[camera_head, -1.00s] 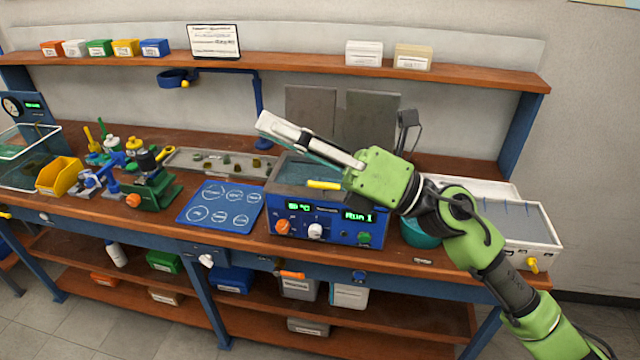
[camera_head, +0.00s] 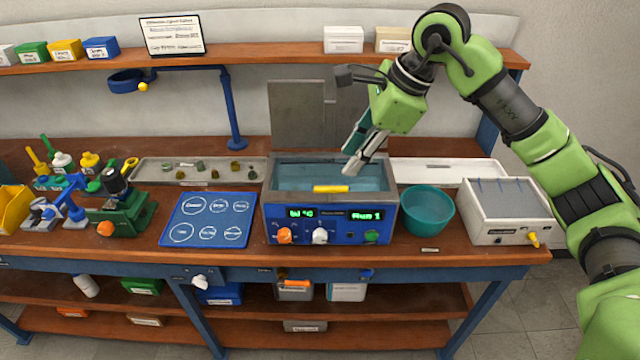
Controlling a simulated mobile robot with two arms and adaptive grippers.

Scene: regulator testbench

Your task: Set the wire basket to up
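The blue water bath (camera_head: 337,224) stands on the bench, with an open tank of teal water (camera_head: 300,178). A yellow grip (camera_head: 330,188) lies across the tank's front rim, the only part that may belong to the wire basket. I cannot make out the basket's wires. My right gripper (camera_head: 352,164) points down and left over the tank, behind and right of the yellow grip and apart from it. Its fingers are seen nearly edge-on, so their gap is unclear. Nothing shows held in it. My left gripper is not in view.
A teal bowl (camera_head: 427,211) and a white tray unit (camera_head: 507,212) stand right of the bath. A blue mat (camera_head: 208,219) lies left of it. Grey upright panels (camera_head: 297,113) stand behind the tank. An upper shelf (camera_head: 270,60) runs along the back.

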